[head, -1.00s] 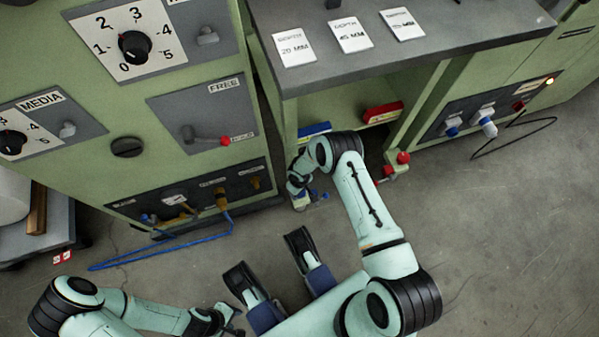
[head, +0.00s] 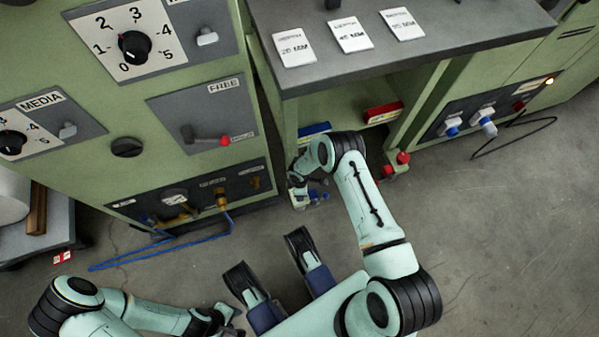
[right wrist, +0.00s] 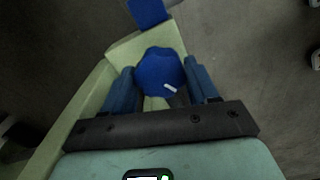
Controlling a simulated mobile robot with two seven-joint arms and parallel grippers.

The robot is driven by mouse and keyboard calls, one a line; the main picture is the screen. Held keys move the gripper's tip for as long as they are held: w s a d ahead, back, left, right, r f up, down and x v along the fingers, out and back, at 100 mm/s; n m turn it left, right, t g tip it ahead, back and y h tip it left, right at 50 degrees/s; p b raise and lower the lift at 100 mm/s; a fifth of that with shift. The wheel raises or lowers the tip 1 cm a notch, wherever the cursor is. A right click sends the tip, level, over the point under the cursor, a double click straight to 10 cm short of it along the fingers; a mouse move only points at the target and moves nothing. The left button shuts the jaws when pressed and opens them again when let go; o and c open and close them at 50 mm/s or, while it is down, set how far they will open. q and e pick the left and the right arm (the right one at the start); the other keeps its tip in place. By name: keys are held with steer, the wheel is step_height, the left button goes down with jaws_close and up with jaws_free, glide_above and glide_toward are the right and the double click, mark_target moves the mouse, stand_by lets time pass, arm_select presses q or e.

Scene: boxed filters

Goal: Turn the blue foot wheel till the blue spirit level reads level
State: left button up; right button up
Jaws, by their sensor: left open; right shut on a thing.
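The blue foot wheel (right wrist: 158,68) is a lobed knob with a small white mark, at the foot of a pale green bench leg. In the right wrist view, the blue fingers of my right gripper (right wrist: 160,88) are on either side of it, shut on it. In the head view, my right gripper (head: 308,196) is low at the bench's left leg, partly hidden by my forearm. The blue spirit level (head: 314,130) is under the bench top, partly behind my arm; its bubble cannot be read. My left gripper (head: 232,319) is open and empty near the bottom edge.
A red level (head: 383,113) and red foot wheel (head: 403,158) are at the bench's right side. The grey bench top (head: 440,55) carries white cards. A green control cabinet (head: 75,165) stands left, with a blue cable (head: 160,255) on the floor. Floor at right is mostly clear.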

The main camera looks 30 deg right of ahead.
steer(key=shift+n, duration=0.5)
steer(key=o, duration=1)
steer(key=shift+o, duration=0.2)
steer(key=shift+r, duration=0.15)
arm_select(q)
steer(key=w+d+r+t+p, duration=0.1)
steer(key=w+r+t+p, duration=0.2)
steer(key=w, duration=0.5)
step_height(320, 180, up, 2)
steer(key=shift+w+r+m+p, duration=0.2)
steer(key=shift+w+m+p, duration=0.1)
steer(key=shift+p, duration=0.4)
arm_select(e)
step_height(320, 180, up, 13)
